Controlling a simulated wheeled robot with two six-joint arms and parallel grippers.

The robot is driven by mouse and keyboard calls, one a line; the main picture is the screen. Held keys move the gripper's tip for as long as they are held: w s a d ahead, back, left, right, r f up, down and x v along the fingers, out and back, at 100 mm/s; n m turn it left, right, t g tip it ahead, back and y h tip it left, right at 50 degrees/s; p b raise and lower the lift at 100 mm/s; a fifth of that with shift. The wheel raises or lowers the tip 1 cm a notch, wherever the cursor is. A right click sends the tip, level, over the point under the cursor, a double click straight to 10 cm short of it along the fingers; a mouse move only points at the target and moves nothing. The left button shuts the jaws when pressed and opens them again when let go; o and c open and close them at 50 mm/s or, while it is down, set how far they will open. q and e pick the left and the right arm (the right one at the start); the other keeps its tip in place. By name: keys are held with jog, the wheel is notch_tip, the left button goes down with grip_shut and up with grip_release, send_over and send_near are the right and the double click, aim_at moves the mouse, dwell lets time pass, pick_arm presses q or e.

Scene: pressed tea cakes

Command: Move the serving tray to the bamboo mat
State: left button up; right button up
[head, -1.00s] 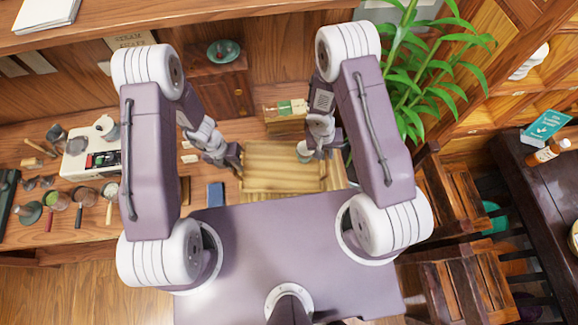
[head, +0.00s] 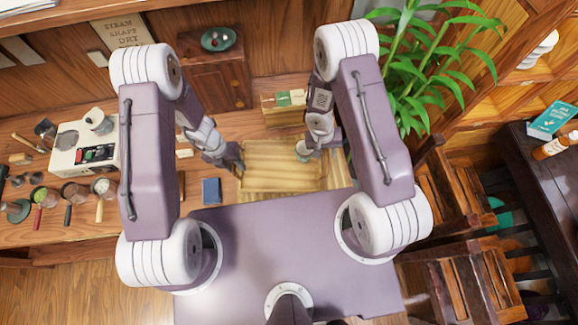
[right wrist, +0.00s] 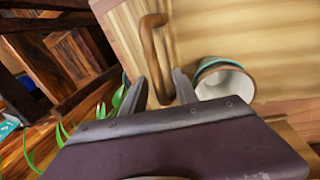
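The serving tray (head: 283,180) is pale wood and lies level in front of me, between my grippers. My left gripper (head: 238,167) is at its left end; its fingers are too small to read. My right gripper (head: 306,153) is at its right end. A white cup with a teal rim (right wrist: 224,82) is beside the right fingers. A pale striped surface (right wrist: 122,30) beyond the handle looks like the bamboo mat, mostly hidden by the tray and arm.
A blue box (head: 210,190) lies left of the tray. A machine (head: 75,153) and several brushes and jars fill the left side. A small box (head: 283,101) stands behind the tray, and a leafy plant (head: 430,60) is at the right.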

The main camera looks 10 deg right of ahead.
pick_arm(q)
jog(key=shift+r, duration=0.15)
pick_arm(e)
jog(key=shift+w+r, duration=0.1)
jog(key=shift+r, duration=0.4)
pick_arm(q)
notch_tip(320, 180, up, 12)
jog(key=a, duration=0.2)
jog(key=shift+w+f, duration=0.15)
jog(key=shift+f, duration=0.1)
pick_arm(e)
notch_tip(320, 180, up, 11)
jog(key=a, duration=0.2)
jog(key=shift+a, duration=0.15)
pick_arm(q)
jog(key=shift+a, duration=0.15)
pick_arm(e)
jog(key=shift+f, duration=0.15)
